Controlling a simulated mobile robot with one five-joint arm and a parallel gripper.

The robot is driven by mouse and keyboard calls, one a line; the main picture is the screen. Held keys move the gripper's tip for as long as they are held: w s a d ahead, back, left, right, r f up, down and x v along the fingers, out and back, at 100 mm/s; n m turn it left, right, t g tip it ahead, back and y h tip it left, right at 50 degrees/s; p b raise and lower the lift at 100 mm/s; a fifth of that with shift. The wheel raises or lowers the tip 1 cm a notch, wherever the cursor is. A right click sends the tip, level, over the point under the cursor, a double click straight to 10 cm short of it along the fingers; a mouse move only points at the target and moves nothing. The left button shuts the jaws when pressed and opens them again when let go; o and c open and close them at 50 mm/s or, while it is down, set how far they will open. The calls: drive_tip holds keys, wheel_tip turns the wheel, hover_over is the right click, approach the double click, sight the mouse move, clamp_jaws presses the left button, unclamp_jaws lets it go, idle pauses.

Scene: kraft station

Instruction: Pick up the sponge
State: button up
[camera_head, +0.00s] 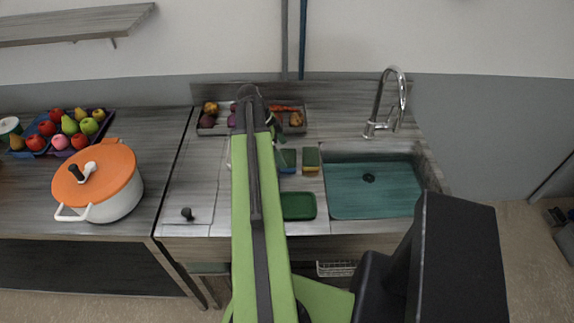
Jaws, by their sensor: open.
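A small sponge (311,161) with a dark green top and a yellow lower part sits on the counter, left of the sink. A similar blue block (287,161) with a dark top, perhaps another sponge, is just left of it, partly beside my arm. My green arm reaches up the middle of the view to a dark joint near the back of the counter. My gripper cannot be made out; the arm covers the area where it might be. Nothing is seen touching the yellow and green sponge.
A green tray (298,206) lies in front of the sponges. The sink (372,190) and its tall faucet (381,103) are to the right. A tray of vegetables (209,121) stands behind. An orange-lidded pot (112,183) and a fruit tray (98,137) are on the left counter.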

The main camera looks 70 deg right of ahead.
sight(286, 157)
drive_tip(key=b+x, duration=0.3)
drive_tip(key=x, duration=0.1)
drive_tip(key=shift+s+d+f, duration=0.1)
drive_tip(key=shift+f, duration=0.25)
drive_tip(key=shift+r, duration=0.2)
drive_tip(key=shift+c, duration=0.4)
drive_tip(key=c, duration=1.1)
drive_tip(key=shift+o, duration=0.2)
